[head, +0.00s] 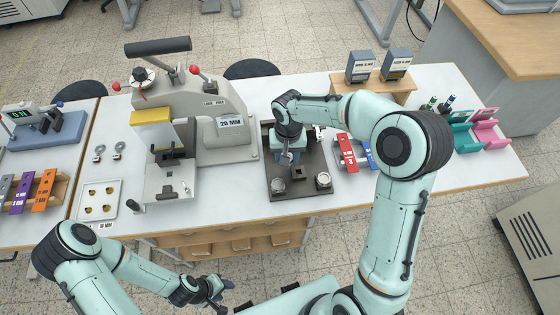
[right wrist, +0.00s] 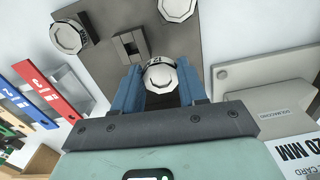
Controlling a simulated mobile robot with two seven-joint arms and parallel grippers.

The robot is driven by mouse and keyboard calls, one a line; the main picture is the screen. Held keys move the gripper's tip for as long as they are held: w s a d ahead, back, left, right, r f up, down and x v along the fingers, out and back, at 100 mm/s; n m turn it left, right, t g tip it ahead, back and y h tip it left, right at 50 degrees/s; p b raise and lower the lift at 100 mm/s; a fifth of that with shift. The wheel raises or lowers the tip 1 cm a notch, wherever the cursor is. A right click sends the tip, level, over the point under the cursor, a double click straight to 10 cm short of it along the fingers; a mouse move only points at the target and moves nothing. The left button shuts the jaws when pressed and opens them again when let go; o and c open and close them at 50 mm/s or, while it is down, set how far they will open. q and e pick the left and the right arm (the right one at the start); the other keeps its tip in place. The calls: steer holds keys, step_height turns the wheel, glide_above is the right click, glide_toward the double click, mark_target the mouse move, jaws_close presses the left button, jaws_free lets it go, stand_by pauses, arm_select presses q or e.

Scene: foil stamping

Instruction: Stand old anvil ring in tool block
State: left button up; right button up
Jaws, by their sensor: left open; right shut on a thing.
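My right gripper (head: 290,158) is over the back part of the dark tool block (head: 312,155). Whether the ring touches the block is unclear. Two other silver pieces (head: 278,186) (head: 323,180) sit at the block's front corners. A small square post with a hole (head: 298,174) stands between them. My left gripper (head: 222,291) is open and empty, low in front of the table.
The foil press (head: 205,110) stands left of the block. Red (head: 346,152) and blue (head: 368,155) holders lie to its right. A wooden stand (head: 372,85) with two grey boxes is behind. A white tray (head: 99,200) is at left.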

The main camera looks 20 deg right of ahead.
steer(key=s+r+m, duration=0.1)
steer(key=s+d+r+m+b, duration=0.1)
steer(key=s+m+b, duration=0.1)
steer(key=shift+s+d+r, duration=0.25)
steer(key=shift+d+r, duration=0.05)
steer(key=shift+r, duration=0.1)
arm_select(q)
steer(key=s+f, duration=0.4)
steer(key=f, duration=0.1)
steer(key=shift+s+a+f+b, duration=0.2)
steer(key=shift+s+b, duration=0.1)
steer(key=shift+b, duration=0.15)
arm_select(e)
steer(key=r+m, duration=0.1)
steer(key=d+r, duration=0.1)
steer(key=shift+w+r+m, duration=0.15)
steer(key=shift+r+m, duration=0.15)
steer(key=shift+m, duration=0.1)
arm_select(q)
steer(key=shift+w+r, duration=0.1)
arm_select(e)
steer(key=shift+f+b, duration=1.65)
steer(key=shift+f, duration=1.35)
arm_select(q)
steer(key=shift+g, duration=0.3)
steer(key=f, duration=0.1)
steer(key=s+f, duration=0.1)
steer(key=f, duration=0.2)
steer(key=shift+s, duration=0.4)
